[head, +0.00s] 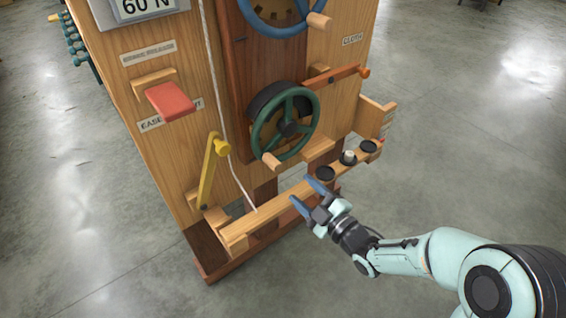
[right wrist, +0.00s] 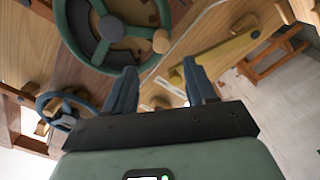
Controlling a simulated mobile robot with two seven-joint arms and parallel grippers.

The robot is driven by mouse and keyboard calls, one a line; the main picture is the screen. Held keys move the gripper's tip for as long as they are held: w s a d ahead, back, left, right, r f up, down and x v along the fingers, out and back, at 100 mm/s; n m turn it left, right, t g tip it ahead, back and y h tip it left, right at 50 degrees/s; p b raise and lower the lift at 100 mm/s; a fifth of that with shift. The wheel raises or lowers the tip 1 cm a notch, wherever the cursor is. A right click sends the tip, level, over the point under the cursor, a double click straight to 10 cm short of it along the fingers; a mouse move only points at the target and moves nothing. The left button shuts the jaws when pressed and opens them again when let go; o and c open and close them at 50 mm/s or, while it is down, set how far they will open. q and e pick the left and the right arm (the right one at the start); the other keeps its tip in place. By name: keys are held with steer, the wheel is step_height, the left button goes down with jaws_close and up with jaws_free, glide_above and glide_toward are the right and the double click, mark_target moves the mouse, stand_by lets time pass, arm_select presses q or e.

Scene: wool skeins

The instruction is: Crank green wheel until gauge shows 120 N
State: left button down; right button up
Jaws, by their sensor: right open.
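The green wheel (head: 285,124) is mounted on the front of the wooden machine, with a wooden crank knob (head: 270,160) at its lower left. The wheel (right wrist: 88,40) also shows large in the right wrist view, with its knob (right wrist: 161,41) at the right of its rim. The gauge (head: 140,8) at the top left reads 60 N; its upper part is cut off. My right gripper (head: 308,191) is open and empty, below the wheel and apart from its knob. Its blue fingers (right wrist: 160,92) point toward the machine. My left gripper is not in view.
A blue wheel (head: 279,8) is above the green one. A red lever pad (head: 171,101) and a yellow lever (head: 208,170) are on the left. The concrete floor (head: 470,160) is clear.

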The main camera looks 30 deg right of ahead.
mark_target(278, 168)
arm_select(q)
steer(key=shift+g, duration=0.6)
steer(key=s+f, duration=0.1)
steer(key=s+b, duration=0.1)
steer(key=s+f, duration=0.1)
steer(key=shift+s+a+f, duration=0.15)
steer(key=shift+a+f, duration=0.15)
arm_select(e)
steer(key=w, duration=0.4)
steer(key=w+a, duration=0.1)
steer(key=w, duration=0.8)
steer(key=shift+a, duration=0.2)
jaws_close()
